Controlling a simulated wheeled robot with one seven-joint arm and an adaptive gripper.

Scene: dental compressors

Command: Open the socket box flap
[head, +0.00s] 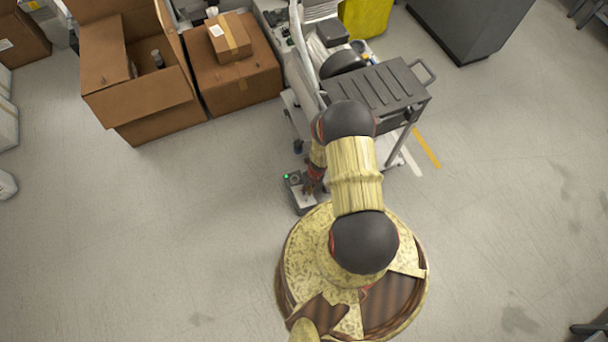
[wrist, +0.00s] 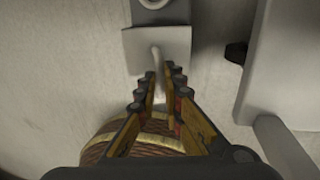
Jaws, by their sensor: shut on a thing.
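The socket box (head: 294,183) is a small grey box with a green light, low beside the cart, left of my arm in the head view. Its dark grey body shows at the top of the wrist view (wrist: 165,14). The flap (wrist: 172,46) is a pale square plate with a light, narrow tab (wrist: 156,56) near its middle. My gripper (wrist: 157,78) is shut on the flap, with the tab between its fingertips. In the head view, my gripper (head: 316,184) is at the box, partly covered by my arm. The exact finger contact is hard to see.
A wheeled cart with a dark top (head: 375,88) stands just beyond my arm. An open cardboard box (head: 150,100) and a closed one (head: 235,75) are at the upper left.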

